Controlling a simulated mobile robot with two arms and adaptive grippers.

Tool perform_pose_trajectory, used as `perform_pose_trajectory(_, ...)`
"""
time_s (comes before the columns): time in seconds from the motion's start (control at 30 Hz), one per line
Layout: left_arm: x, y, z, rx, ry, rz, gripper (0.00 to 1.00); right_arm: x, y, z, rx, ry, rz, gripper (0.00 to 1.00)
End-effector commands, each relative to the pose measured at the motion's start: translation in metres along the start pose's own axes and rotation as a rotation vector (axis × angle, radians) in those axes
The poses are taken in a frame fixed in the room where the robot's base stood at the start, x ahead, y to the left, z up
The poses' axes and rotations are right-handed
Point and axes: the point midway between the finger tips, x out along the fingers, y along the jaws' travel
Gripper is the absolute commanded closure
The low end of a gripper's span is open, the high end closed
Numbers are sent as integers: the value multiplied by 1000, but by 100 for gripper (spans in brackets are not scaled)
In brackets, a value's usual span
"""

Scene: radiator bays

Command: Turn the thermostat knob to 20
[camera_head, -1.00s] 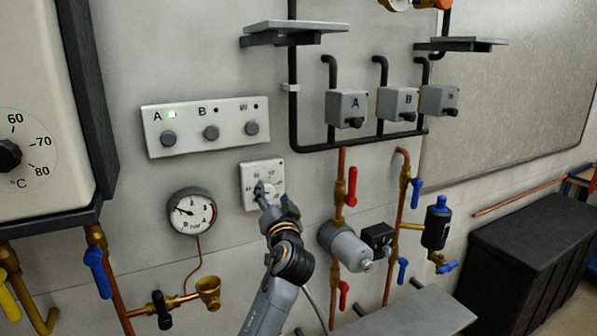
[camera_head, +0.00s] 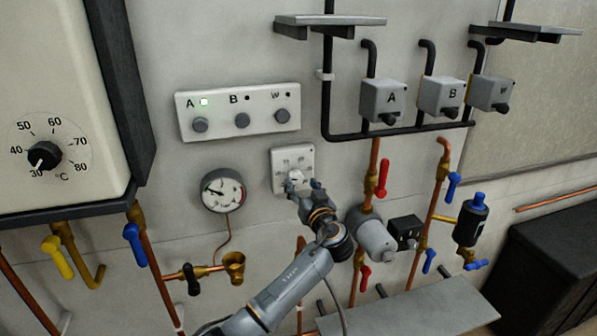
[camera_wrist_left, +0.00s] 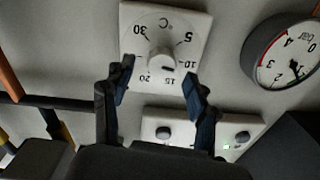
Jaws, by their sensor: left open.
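The thermostat is a square white plate (camera_head: 280,159) on the wall, partly hidden by my gripper in the head view. In the left wrist view its plate (camera_wrist_left: 200,22) appears upside down, with a °C scale including 5, 15, 20 and 30. Its pale round knob (camera_wrist_left: 160,57) sits in the middle. A short dark mark on the knob's lower side seems to point near 15. My left gripper (camera_head: 304,187) is in front of the thermostat. In the wrist view its fingers (camera_wrist_left: 158,78) are open, apart on either side of the knob, with no clear contact. My right gripper is out of view.
A switch panel (camera_head: 221,126) with a green light at A is above the thermostat. A pressure gauge (camera_head: 223,191) is to its left. Red-handled valves (camera_head: 383,177) and a grey pump (camera_head: 369,236) are to the right. The boiler (camera_head: 50,90) stands at far left.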

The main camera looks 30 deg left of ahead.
Motion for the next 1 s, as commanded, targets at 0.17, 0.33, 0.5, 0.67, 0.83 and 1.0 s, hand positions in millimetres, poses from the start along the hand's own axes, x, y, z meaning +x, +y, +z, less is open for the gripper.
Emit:
perform_pose_trajectory(0.17,26,-1,-2,3,0,-2,42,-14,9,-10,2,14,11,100)
perform_pose_trajectory(0.33,36,0,0,1,-1,0,42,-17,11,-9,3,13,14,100)
perform_pose_trajectory(0.5,37,0,1,0,-1,1,42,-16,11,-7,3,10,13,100)
perform_pose_trajectory(0.67,37,0,1,0,-1,1,50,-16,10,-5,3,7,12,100)
perform_pose_trajectory(0.83,37,0,0,0,-1,1,85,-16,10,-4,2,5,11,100)
perform_pose_trajectory(1.0,37,0,1,2,-1,0,97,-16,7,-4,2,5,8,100)
